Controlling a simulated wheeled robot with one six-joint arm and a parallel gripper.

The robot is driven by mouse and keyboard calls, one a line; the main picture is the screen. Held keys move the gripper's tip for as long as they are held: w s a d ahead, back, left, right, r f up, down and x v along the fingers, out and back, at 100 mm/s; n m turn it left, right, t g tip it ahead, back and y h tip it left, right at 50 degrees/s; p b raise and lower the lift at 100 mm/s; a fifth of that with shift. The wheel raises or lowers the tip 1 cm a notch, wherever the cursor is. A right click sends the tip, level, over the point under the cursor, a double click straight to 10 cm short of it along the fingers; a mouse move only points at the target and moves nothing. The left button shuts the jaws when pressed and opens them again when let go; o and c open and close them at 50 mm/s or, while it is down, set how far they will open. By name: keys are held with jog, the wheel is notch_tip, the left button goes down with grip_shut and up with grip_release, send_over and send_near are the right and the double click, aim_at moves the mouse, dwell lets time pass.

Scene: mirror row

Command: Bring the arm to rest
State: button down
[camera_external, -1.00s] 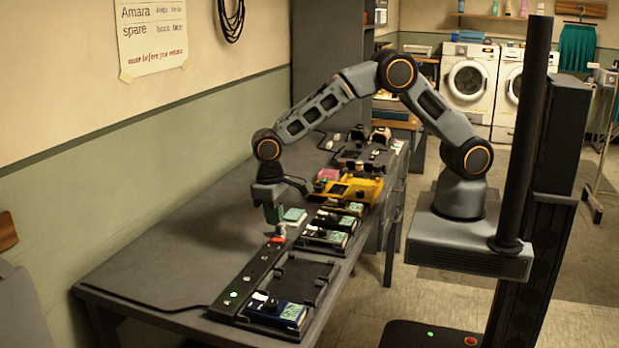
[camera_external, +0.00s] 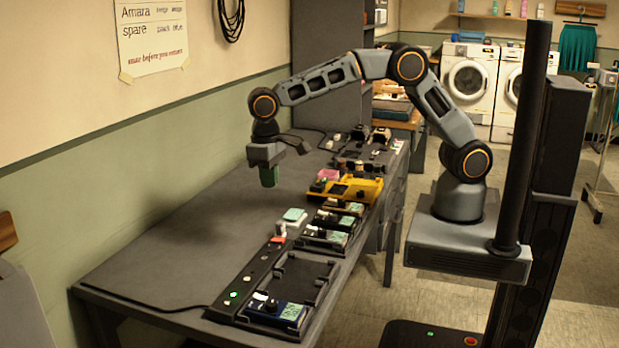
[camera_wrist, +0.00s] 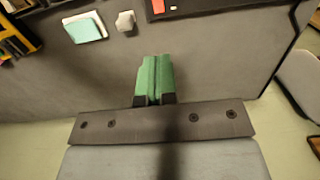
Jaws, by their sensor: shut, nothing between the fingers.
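My gripper (camera_external: 269,177) hangs over the far left part of the grey table (camera_external: 170,235), well above its top, fingers pointing down. Its green fingers are shut against each other with nothing between them; they also show in the wrist view (camera_wrist: 154,80). My arm is bent, with its upper links raised over the table and its base at the right.
A row of devices lines the table's right side: a yellow one (camera_external: 362,189), a blue one (camera_external: 275,311) and several dark ones. A mint-topped pad (camera_external: 294,215) lies beside a small white piece (camera_external: 280,230). The table's left half is clear; the wall stands beyond.

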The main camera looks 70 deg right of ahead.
dwell(0.3)
jog(key=s+d+r+t, duration=0.2)
jog(key=s+d, duration=0.8)
jog(key=d, duration=0.3)
jog(key=s+d+r+t, duration=0.2)
jog(key=s+d, duration=0.7)
jog(key=d, duration=0.5)
jog(key=shift+s+d+r, duration=0.2)
jog(key=shift+s+r, duration=0.15)
jog(key=shift+r, duration=0.25)
